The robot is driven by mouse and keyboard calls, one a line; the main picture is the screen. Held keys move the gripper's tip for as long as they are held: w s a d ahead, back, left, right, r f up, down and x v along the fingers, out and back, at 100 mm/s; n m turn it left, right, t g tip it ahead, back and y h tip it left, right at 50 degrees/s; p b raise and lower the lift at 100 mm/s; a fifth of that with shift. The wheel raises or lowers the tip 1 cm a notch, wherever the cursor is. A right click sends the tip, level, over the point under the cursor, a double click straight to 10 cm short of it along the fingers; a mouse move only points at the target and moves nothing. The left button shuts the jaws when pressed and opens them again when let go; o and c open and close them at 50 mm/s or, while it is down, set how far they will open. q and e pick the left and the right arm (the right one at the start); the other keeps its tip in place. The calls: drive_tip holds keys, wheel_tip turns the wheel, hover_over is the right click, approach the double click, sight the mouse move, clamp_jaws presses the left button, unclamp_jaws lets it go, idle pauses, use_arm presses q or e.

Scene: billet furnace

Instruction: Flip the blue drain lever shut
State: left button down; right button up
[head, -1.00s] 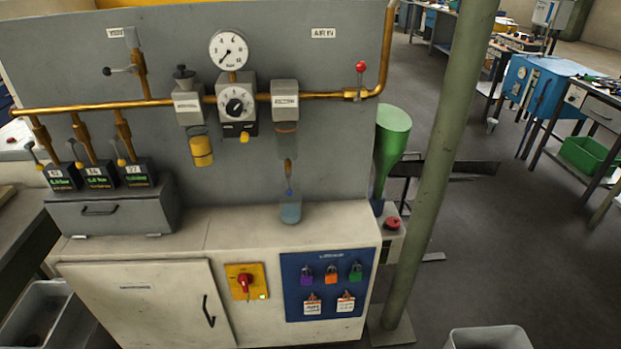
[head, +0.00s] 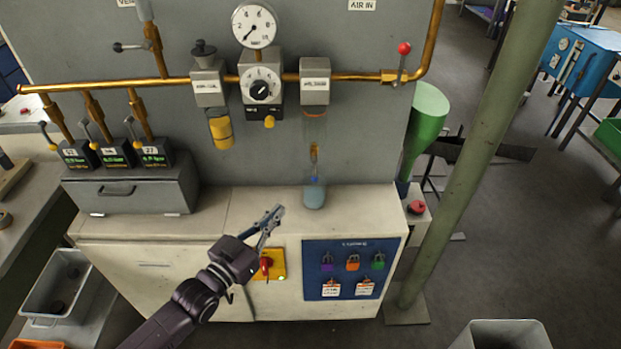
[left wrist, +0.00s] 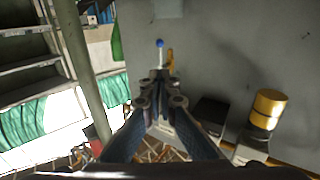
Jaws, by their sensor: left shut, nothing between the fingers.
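The small blue-tipped drain lever (head: 314,179) hangs under the right-hand filter unit (head: 314,82), just above a bluish cup (head: 314,198). Its blue knob (left wrist: 159,43) shows in the left wrist view beside a brass fitting (left wrist: 170,60). My left gripper (head: 275,214) is shut and empty, over the front edge of the cabinet top, below and left of the lever in the head view. In the left wrist view the closed fingertips (left wrist: 160,76) point toward the knob, which appears just beyond them; I cannot tell the exact gap. My right gripper is not in view.
A brass pipe (head: 180,82) with a gauge (head: 254,24), a regulator (head: 260,88) and a yellow-bowled filter (head: 220,130) crosses the grey panel. A red-knobbed valve (head: 403,50) and a green funnel (head: 425,125) are at right. The cabinet top (head: 250,205) is mostly bare.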

use_arm(q)
drive_tip(key=shift+w, duration=0.1)
drive_tip(key=b, duration=0.8)
approach(314, 174)
drive_tip(key=x, duration=0.7)
